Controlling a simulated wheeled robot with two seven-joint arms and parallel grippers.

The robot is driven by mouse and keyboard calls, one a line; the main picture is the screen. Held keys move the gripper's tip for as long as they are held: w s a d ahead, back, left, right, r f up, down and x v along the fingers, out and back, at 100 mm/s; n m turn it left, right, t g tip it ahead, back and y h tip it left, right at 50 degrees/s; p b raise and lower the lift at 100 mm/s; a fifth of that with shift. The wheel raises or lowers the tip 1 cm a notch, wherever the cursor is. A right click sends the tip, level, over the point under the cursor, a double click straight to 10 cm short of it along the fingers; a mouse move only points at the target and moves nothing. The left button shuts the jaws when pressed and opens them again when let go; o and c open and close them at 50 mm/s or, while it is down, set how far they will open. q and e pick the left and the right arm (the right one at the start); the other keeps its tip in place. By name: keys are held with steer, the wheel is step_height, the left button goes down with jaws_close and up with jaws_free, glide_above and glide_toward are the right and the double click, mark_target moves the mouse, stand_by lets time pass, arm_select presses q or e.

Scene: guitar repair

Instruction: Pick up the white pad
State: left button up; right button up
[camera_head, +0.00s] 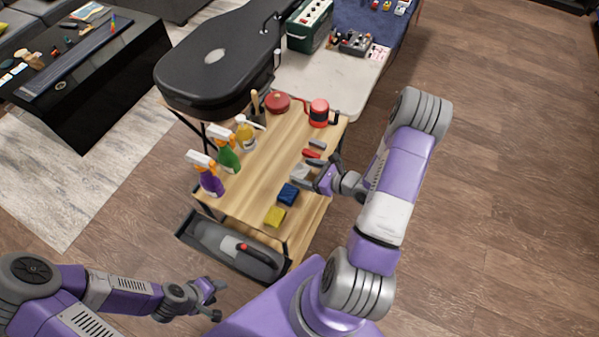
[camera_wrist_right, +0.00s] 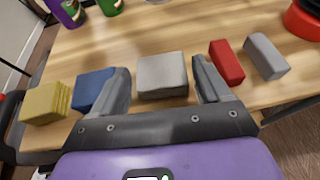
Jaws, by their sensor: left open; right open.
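The white pad (camera_wrist_right: 162,75) looks like a light grey-white block lying on the wooden table top (camera_head: 262,160). In the right wrist view it sits between the two fingers of my right gripper (camera_wrist_right: 160,82), with a gap on each side. In the head view the pad (camera_head: 299,172) is partly hidden by my right gripper (camera_head: 312,178), which reaches over it from the right. My right gripper is open and holds nothing. My left gripper (camera_head: 213,298) is open and empty, low in front of the table and away from the pad.
A blue pad (camera_head: 288,194) and a yellow sponge (camera_head: 274,216) lie on the near side of the white pad. A red block (camera_wrist_right: 227,62) and a grey block (camera_wrist_right: 266,57) lie on the other side. Spray bottles (camera_head: 228,157) stand along the left edge.

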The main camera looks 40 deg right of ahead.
mark_target(301, 170)
steer(key=shift+x, duration=1.35)
steer(key=c, duration=0.7)
